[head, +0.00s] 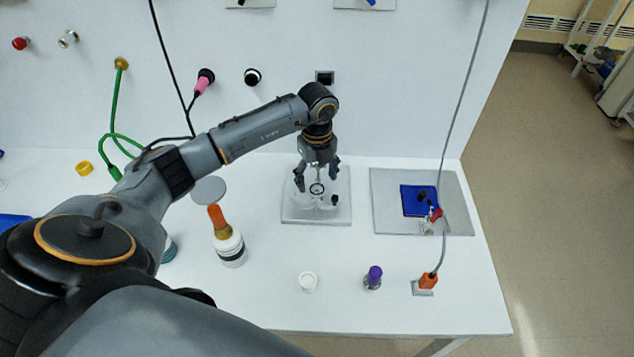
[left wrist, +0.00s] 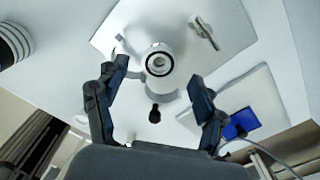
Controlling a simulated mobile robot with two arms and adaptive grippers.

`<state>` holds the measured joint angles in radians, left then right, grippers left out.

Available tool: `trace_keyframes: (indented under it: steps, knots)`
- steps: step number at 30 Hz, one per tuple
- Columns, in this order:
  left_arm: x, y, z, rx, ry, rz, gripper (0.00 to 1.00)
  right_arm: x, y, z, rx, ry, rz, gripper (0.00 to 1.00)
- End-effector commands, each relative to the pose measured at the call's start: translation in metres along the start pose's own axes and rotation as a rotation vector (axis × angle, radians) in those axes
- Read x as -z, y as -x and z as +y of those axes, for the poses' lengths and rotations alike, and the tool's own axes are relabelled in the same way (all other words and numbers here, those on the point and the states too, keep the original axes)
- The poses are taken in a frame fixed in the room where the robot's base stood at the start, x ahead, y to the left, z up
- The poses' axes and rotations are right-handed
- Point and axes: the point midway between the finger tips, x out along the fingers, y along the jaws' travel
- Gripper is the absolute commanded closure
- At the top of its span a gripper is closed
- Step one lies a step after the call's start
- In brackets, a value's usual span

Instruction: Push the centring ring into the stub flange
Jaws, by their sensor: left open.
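The stub flange (left wrist: 178,46) is a pale round piece on a light grey plate (head: 300,218). A dark ring with a light centre, which looks like the centring ring (left wrist: 159,63), shows at its mouth. It also shows in the head view (head: 316,188). I cannot tell how deep the ring sits. My left gripper (head: 317,181) is open above the flange, pointing down, with its fingers on either side of the ring. In the left wrist view the fingers (left wrist: 158,75) stand apart with nothing between them that they touch. My right gripper is not in view.
A black knob (head: 334,199) stands beside the flange. A metal clamp-like piece (left wrist: 205,33) lies on the plate. To the right is a grey mat (head: 390,180) with a blue pad (head: 413,199).

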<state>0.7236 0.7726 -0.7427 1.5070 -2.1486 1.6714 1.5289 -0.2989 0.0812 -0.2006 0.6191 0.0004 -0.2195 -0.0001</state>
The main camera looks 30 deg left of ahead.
Motion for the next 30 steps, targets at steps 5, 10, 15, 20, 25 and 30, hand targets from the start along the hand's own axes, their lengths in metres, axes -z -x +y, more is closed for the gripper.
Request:
trace_keyframes:
  steps: [5, 10, 15, 20, 25, 30]
  knots:
    - [-0.001, 0.042, -0.001, 0.004, 0.001, -0.004, 0.3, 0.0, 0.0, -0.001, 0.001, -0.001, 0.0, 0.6]
    - [-0.001, 0.073, -0.001, 0.003, 0.001, -0.003, 0.3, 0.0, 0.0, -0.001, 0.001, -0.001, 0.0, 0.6]
    - [-0.001, 0.09, 0.0, 0.001, 0.001, -0.002, 0.3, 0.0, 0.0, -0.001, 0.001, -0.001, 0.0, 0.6]
    - [-0.001, 0.094, 0.0, -0.001, 0.001, -0.001, 0.3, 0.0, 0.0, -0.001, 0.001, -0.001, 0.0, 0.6]
    - [-0.001, 0.094, 0.0, -0.001, 0.001, -0.001, 0.3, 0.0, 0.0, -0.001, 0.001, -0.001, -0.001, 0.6]
    - [-0.001, 0.094, 0.0, -0.001, 0.001, 0.0, 0.3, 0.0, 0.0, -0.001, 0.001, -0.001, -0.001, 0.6]
